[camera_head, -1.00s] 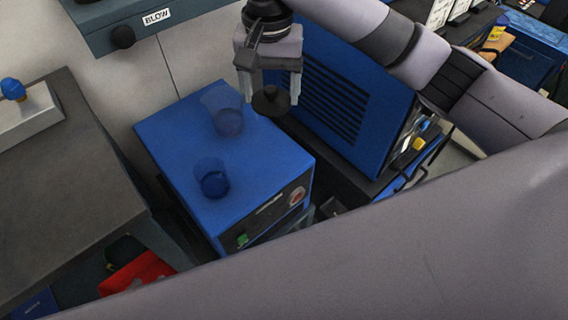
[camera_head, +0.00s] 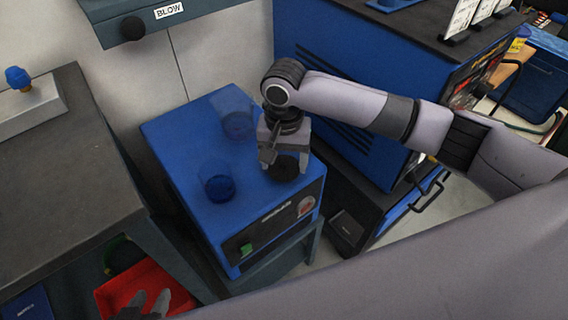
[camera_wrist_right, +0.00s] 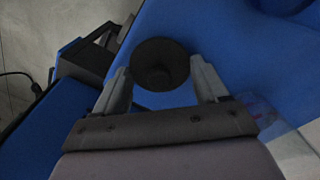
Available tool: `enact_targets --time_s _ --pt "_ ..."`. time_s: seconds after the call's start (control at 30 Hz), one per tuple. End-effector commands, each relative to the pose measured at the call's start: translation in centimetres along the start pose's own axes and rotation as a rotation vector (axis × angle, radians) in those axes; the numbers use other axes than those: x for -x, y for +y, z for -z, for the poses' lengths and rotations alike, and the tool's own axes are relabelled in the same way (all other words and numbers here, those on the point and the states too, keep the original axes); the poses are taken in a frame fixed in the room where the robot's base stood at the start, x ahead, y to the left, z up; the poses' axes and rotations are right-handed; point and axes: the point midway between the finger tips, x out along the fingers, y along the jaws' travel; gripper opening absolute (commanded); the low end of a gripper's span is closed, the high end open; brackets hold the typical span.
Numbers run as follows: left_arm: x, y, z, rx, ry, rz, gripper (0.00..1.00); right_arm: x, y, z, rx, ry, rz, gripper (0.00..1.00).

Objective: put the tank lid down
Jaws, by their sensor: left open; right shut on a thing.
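The tank lid is a dark round disc with a knob (camera_wrist_right: 160,66). It sits between the fingers of my right gripper (camera_wrist_right: 162,88), which is shut on it. In the head view the lid (camera_head: 286,166) and right gripper (camera_head: 287,163) are over the right part of the blue unit's top (camera_head: 190,150), near its right edge. I cannot tell whether the lid touches that top. A see-through dark blue cup-like part (camera_head: 216,187) is on the top to the left, and a paler one (camera_head: 237,122) is further back. I cannot make out my left gripper.
A dark bench (camera_head: 60,180) stands at the left. A red bin (camera_head: 120,298) below it holds a grey finger-like thing. A larger blue cabinet (camera_head: 345,70) stands behind my right arm. My own grey arm link fills the lower right.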

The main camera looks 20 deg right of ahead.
Motion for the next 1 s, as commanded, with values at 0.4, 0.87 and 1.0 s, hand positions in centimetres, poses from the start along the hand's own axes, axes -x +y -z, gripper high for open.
enact_targets --time_s 0.4,0.87,1.0 --pt "-0.2 0.1 -0.1 0.007 0.000 0.000 0.43 -1.1 0.0 0.0 0.001 0.000 0.001 0.44" --pt "-0.1 0.1 -0.1 0.006 -0.001 0.001 0.43 -1.3 0.0 0.0 0.001 0.000 0.001 0.98" --pt "0.0 0.0 0.0 0.003 -0.003 0.001 0.43 -0.1 -0.1 0.0 0.001 0.001 0.003 0.98"
